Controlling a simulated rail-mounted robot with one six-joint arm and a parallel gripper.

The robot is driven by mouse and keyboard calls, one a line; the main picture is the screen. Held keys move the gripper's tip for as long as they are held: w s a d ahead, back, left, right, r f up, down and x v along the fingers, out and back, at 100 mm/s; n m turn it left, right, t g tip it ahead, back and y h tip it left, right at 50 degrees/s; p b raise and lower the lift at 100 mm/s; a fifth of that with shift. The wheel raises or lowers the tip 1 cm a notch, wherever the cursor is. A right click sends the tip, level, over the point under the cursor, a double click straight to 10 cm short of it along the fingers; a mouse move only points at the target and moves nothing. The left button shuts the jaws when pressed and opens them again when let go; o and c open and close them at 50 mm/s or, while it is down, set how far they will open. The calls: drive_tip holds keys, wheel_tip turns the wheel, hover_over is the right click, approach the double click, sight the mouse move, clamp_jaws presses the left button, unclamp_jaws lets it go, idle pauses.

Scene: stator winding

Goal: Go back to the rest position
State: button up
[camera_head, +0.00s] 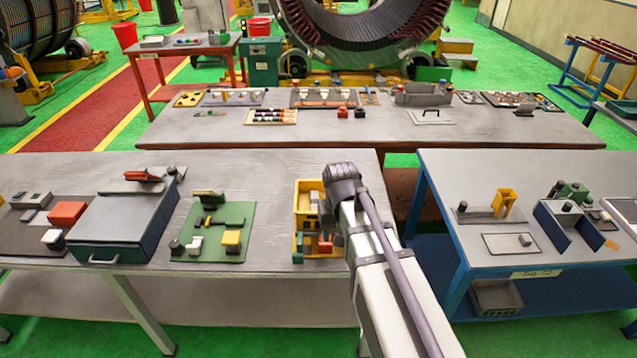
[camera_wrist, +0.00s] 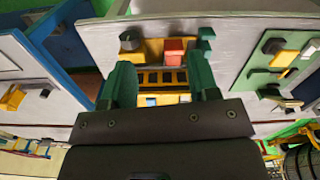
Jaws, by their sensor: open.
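My arm reaches over the front left table, and its end hides part of a yellow bin (camera_head: 309,187) near that table's right end. In the wrist view my gripper (camera_wrist: 160,80) shows two green fingers standing wide apart with nothing held between them. The yellow bin (camera_wrist: 152,50) lies beyond the fingers, with a red block (camera_wrist: 174,47) and dark pieces in it. In the head view the fingers are mostly hidden by my arm, so their exact height above the bin is unclear.
A blue-grey box (camera_head: 120,225) and a green board (camera_head: 213,232) with small parts lie left of the bin. A blue-legged table (camera_head: 465,180) stands to the right, across a gap. A long table (camera_head: 350,131) with several parts stands behind.

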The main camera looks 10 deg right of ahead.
drive_tip(key=s, duration=0.9)
drive_tip(key=shift+s+d+n, duration=0.15)
drive_tip(key=shift+s+n, duration=0.1)
drive_tip(key=shift+n, duration=0.05)
wheel_tip(320, 180, down, 8)
drive_tip(key=b, duration=0.7)
drive_tip(key=shift+b, duration=0.4)
